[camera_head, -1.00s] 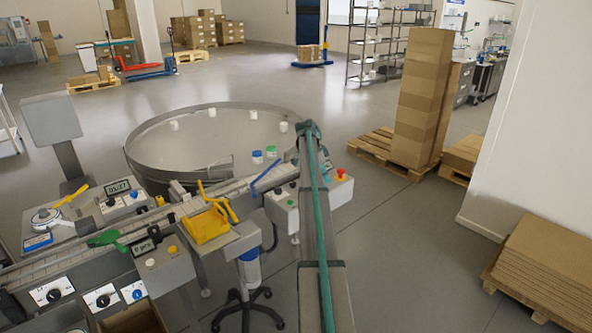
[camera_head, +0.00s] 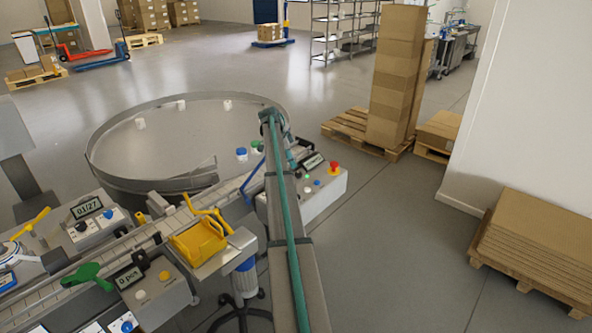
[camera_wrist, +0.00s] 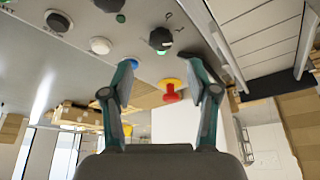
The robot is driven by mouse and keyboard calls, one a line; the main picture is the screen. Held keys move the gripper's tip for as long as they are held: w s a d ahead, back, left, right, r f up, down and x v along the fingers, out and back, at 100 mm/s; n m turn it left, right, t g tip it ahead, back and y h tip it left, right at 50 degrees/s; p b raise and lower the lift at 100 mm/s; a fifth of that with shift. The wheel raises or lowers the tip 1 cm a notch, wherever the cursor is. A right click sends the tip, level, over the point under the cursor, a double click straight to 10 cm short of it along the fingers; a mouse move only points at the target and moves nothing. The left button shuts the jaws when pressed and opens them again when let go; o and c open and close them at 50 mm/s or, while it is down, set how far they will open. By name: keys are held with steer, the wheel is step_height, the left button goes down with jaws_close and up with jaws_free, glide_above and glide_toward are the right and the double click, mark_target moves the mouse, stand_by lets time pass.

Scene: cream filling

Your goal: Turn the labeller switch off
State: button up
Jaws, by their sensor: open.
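In the wrist view, a black rotary switch (camera_wrist: 160,39) with a pale mark sits on a grey panel, with small printed marks around it. A small green spot shows just beside it. No readable name shows, so I cannot tell for sure that it is the labeller's. My gripper (camera_wrist: 160,80) is open and empty, its two fingers apart, with the switch ahead of the gap and no visible contact. In the head view, the grey control box (camera_head: 327,191) stands right of my arm, which hides part of it. My gripper is hard to make out there.
A red emergency stop (camera_head: 334,168) sits on the box; it shows in the wrist view on a yellow base (camera_wrist: 171,84). A white button (camera_wrist: 100,45) is beside the switch. A large round table (camera_head: 120,180) and a yellow chute (camera_head: 199,243) stand to the left.

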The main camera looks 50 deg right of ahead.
mark_target(298, 173)
steer(key=p+x, duration=0.2)
steer(key=x, duration=0.5)
jaws_close()
